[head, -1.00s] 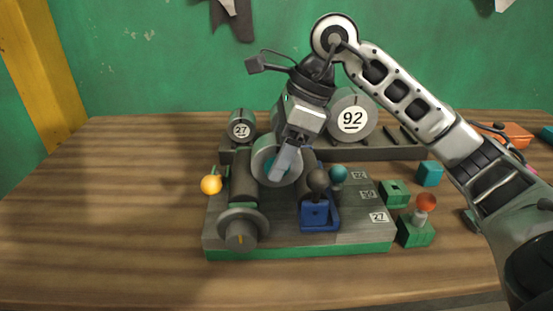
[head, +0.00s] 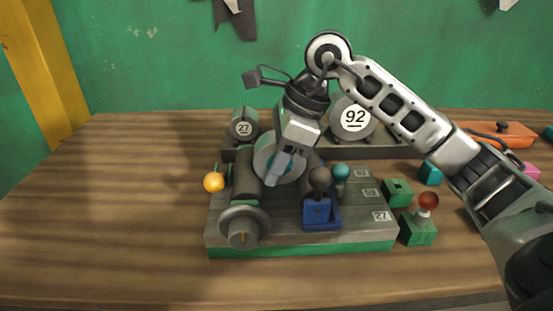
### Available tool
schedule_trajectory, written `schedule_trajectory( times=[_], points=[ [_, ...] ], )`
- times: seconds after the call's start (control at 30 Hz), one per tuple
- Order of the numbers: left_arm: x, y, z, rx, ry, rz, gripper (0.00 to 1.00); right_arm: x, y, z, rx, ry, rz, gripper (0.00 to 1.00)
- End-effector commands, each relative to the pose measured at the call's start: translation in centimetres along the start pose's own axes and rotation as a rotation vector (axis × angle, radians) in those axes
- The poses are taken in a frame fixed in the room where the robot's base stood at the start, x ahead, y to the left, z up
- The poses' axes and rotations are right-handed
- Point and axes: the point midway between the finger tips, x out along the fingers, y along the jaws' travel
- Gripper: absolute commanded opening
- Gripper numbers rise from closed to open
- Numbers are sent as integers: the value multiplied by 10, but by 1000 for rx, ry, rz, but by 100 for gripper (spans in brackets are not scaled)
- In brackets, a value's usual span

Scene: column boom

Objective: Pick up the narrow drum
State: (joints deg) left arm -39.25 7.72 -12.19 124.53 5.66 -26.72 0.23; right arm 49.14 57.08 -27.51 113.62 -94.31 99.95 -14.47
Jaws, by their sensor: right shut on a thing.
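My right gripper (head: 275,172) reaches down from above over the grey base plate (head: 345,240). It is shut on a grey drum with a teal centre (head: 262,150), which I take to be the narrow drum. The gripper covers much of the drum's face, so no number shows on it. I cannot tell whether the drum is clear of what is under it. Drum 27 (head: 243,126) and the larger drum 92 (head: 354,116) stand at the back on a dark rack (head: 395,152). My left gripper is not in view.
Green blocks (head: 397,193) and a red-knobbed green block (head: 418,232) lie to the right. The table's left side is clear.

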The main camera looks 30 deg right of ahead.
Motion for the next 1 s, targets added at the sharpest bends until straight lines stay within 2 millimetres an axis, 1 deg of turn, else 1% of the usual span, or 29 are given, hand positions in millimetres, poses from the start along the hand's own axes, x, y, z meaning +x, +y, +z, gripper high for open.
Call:
schedule_trajectory(
  times=[0.17, 0.27, 0.37, 0.4, 0.53, 0.6, 0.7, 0.8, 0.9, 1.0],
  points=[
    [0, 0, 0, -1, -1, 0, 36, -14, 0, 6, -2, -3, -4, 11],
    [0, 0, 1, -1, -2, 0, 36, -32, 0, 14, -3, -5, -6, 11],
    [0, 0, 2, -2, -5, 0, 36, -55, 16, 10, -3, -2, -9, 11],
    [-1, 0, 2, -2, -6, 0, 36, -66, 22, 10, -3, -4, -9, 11],
    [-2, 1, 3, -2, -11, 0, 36, -100, 44, 7, -4, -3, -9, 11],
    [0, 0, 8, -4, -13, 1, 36, -108, 60, -3, -2, 1, -8, 11],
    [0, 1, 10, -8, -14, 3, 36, -122, 79, -11, -1, 0, -7, 11],
    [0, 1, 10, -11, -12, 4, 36, -134, 94, -17, -1, -1, -6, 11],
    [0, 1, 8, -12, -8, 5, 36, -143, 104, -21, 0, -1, -4, 11],
    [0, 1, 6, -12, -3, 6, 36, -148, 111, -24, 1, 0, -2, 11]
  ],
)
